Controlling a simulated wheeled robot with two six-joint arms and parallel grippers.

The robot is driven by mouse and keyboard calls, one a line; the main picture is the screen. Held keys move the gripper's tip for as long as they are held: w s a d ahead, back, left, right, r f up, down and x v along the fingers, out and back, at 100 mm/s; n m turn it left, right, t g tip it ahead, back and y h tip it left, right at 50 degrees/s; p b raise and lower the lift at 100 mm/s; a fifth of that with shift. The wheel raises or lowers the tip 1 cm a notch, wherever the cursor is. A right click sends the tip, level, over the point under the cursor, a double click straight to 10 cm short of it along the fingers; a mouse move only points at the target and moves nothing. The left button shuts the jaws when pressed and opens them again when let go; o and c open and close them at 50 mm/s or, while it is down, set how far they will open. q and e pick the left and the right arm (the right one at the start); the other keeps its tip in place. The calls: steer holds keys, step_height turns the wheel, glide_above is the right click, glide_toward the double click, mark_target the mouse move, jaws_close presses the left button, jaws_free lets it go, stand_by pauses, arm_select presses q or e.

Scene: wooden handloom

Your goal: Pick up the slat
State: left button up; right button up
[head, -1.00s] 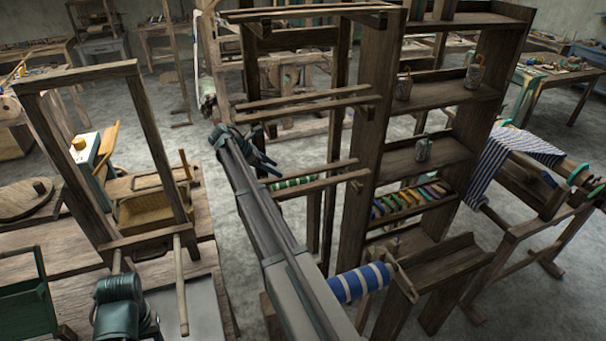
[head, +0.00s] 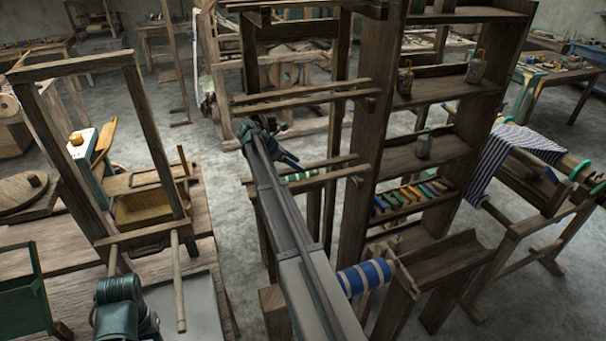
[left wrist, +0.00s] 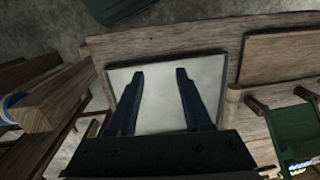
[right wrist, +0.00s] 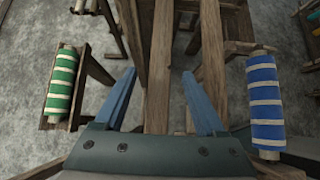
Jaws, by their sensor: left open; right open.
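Long wooden slats lie across a tall wooden rack. An upper pair (head: 300,97) and a lower pair (head: 310,166) show in the head view; I cannot tell which one is the task's slat. My right gripper (head: 286,158) is open near the left end of the lower pair. In the right wrist view a wooden bar (right wrist: 158,75) runs between the open fingers (right wrist: 158,76), and another bar (right wrist: 211,75) runs beside it, beyond the right finger. I see no grip on either. My left gripper (left wrist: 155,75) is open and empty above a pale grey sheet (left wrist: 205,75).
A blue-striped roll (head: 365,278) sits beside my right arm; a green-striped roll (right wrist: 62,85) shows in the right wrist view. Shelves (head: 440,95) with small jars stand at right. An upright wooden frame (head: 150,130) stands on the left bench (head: 75,280).

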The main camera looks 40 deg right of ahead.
steer(key=shift+x, duration=0.75)
arm_select(q)
steer(key=shift+f, duration=0.5)
arm_select(e)
steer(key=shift+a+r, duration=0.1)
jaws_close()
arm_select(q)
steer(key=shift+r, duration=0.15)
arm_select(e)
steer(key=shift+r, duration=0.1)
